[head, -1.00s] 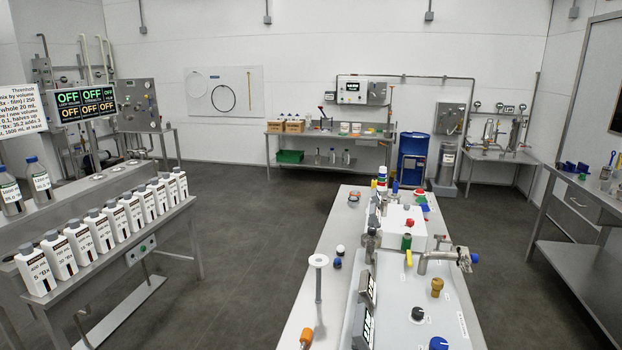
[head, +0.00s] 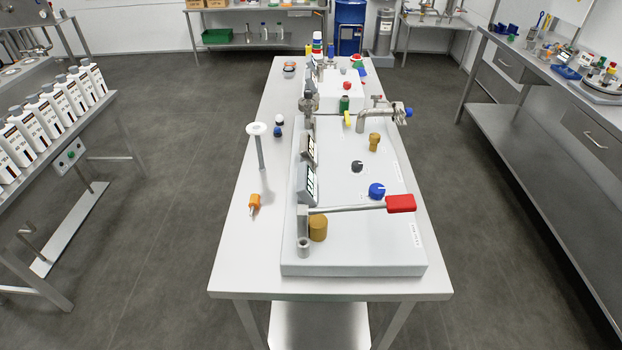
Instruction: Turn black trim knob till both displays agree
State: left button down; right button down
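The black trim knob (head: 357,166) sits on the grey top of the bench unit (head: 350,256), with the blue knob (head: 377,190) nearer me and a brass knob (head: 374,142) beyond it. Two small displays stand along the unit's left edge, a nearer one (head: 307,184) and a farther one (head: 310,149). Both are seen at a steep angle, so I cannot read their digits. Neither of my grippers shows in the head view.
A red-handled lever (head: 400,203) reaches across the unit's near part above a brass knob (head: 318,228). A white-topped post (head: 257,129) and an orange-handled tool (head: 254,203) are on the table's left. Open floor lies on both sides of the table.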

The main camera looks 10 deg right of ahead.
aim_at(356, 166)
jog(key=l+u, duration=0.25)
jog(key=l, duration=0.55)
jog(key=k+l+u, duration=0.1)
jog(key=l+u, duration=0.2)
jog(key=l, duration=0.45)
